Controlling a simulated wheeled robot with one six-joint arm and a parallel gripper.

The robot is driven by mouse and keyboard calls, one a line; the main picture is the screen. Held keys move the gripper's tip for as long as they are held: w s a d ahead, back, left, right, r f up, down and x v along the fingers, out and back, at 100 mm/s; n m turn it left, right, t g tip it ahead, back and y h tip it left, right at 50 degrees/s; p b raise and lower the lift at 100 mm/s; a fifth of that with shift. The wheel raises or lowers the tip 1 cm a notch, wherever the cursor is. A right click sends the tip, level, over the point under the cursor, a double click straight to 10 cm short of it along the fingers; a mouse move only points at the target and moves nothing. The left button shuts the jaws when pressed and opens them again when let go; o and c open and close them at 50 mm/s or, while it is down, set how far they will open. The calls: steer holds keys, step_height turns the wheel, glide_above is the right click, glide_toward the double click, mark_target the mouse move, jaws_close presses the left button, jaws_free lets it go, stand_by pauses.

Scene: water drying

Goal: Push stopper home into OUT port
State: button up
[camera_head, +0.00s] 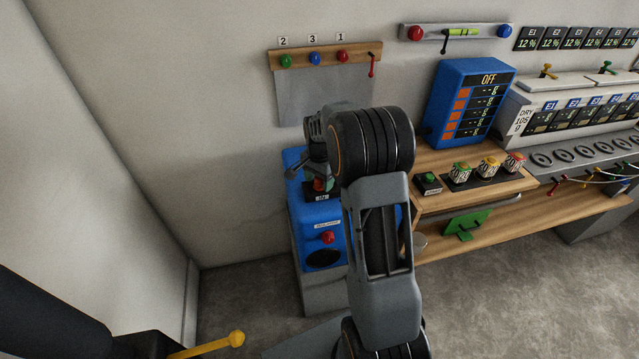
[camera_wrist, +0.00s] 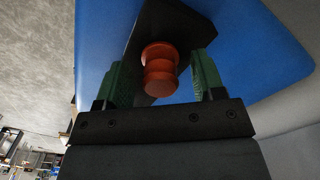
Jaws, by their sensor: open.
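An orange-red stopper (camera_wrist: 160,70) with a ridged round body stands between my finger pads in the wrist view. It is in front of a black plate (camera_wrist: 165,25) on the blue machine (camera_wrist: 255,50). My gripper (camera_wrist: 161,77) is open, with one green finger on each side of the stopper and gaps visible. In the head view my gripper (camera_head: 322,180) is over the top of the blue machine (camera_head: 318,213), where a small red part (camera_head: 319,185) shows beside it. The OUT port itself is hidden, and I cannot tell how deep the stopper sits.
A red knob (camera_head: 327,237) is on the blue machine's front. To the right is a wooden bench (camera_head: 440,160) with a green button box (camera_head: 428,183) and several striped cups. A rack (camera_head: 325,57) with coloured knobs hangs on the wall behind. Floor in front is clear.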

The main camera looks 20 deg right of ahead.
steer(key=shift+c, duration=0.2)
steer(key=c, duration=1)
